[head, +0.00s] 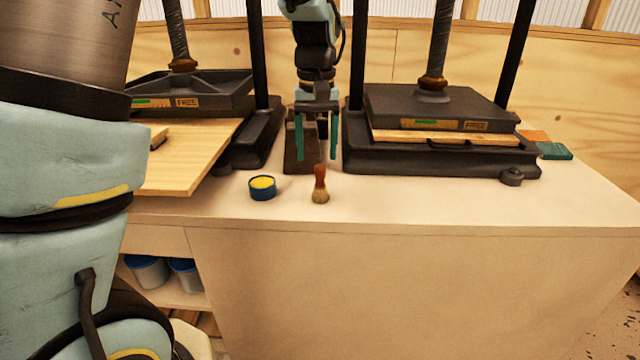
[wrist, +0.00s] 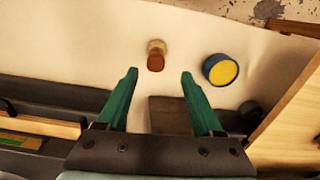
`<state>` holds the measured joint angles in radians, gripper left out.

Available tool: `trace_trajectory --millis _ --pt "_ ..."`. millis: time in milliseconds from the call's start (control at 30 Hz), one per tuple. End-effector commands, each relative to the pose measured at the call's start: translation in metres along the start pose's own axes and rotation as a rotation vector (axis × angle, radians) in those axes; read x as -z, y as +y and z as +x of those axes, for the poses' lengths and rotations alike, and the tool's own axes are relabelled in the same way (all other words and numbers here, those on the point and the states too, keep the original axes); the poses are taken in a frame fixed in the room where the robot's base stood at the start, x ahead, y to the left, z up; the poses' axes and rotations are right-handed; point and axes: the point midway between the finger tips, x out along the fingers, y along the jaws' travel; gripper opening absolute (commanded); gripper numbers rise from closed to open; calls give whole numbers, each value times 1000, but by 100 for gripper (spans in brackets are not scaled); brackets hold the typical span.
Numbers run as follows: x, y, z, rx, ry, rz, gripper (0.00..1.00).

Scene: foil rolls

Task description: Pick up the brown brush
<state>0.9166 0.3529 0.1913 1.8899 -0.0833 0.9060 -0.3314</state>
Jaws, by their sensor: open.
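The brown brush (head: 320,183) stands on the bench top near its front edge, with a reddish-brown handle and pale tan bristles at the lower end. In the wrist view the brush (wrist: 156,56) shows beyond the fingertips, roughly midway between them. My gripper (head: 318,155) hangs above the bench with its green fingers apart and nothing between them. In the wrist view my gripper (wrist: 160,73) also shows open, and its fingers do not touch the brush.
A small blue tin with yellow contents (head: 262,187) sits left of the brush. A press (head: 440,120) stands right and another (head: 195,90) left, with a wooden board (head: 190,170) jutting forward. A dark block (head: 298,150) is behind the brush. Bench right front is clear.

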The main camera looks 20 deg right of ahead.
Motion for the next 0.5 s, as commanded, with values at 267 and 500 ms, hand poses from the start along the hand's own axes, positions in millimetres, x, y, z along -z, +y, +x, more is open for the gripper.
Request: trace_trajectory --millis 267,500 --pt "-7 7 33 3 -6 0 68" --pt "-6 7 52 0 -1 -1 68"
